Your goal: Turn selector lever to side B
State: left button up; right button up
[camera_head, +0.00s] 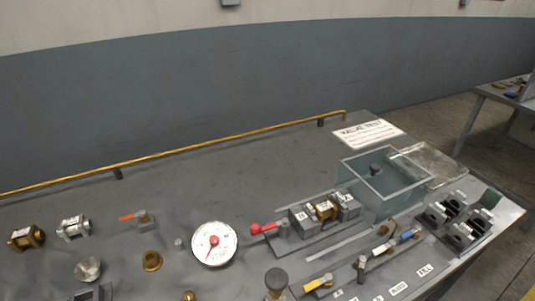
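Several levers show in the head view, and I cannot tell from the small lettering which is the selector lever or where side B is. On the panel at the front right are a yellow lever (318,283), a white lever (383,248) and a blue lever (408,235). Neither of my grippers is in view.
A white dial gauge (214,243) lies left of the fixture. A clear open box (385,182) and a rack of grey holders (459,219) stand at the right. Loose valves (74,227) and fittings lie at the left. A yellow rail (220,142) runs along the back; the tabletop before it is clear.

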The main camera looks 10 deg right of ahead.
aim_at(362, 259)
jog(key=l+z, duration=0.15)
jog(key=z, duration=0.3)
jog(key=l+z, duration=0.15)
jog(key=z, duration=0.25)
jog(key=k+l+z, duration=0.75)
jog(key=k, duration=0.15)
jog(key=i+j, duration=0.3)
jog(key=i, duration=0.1)
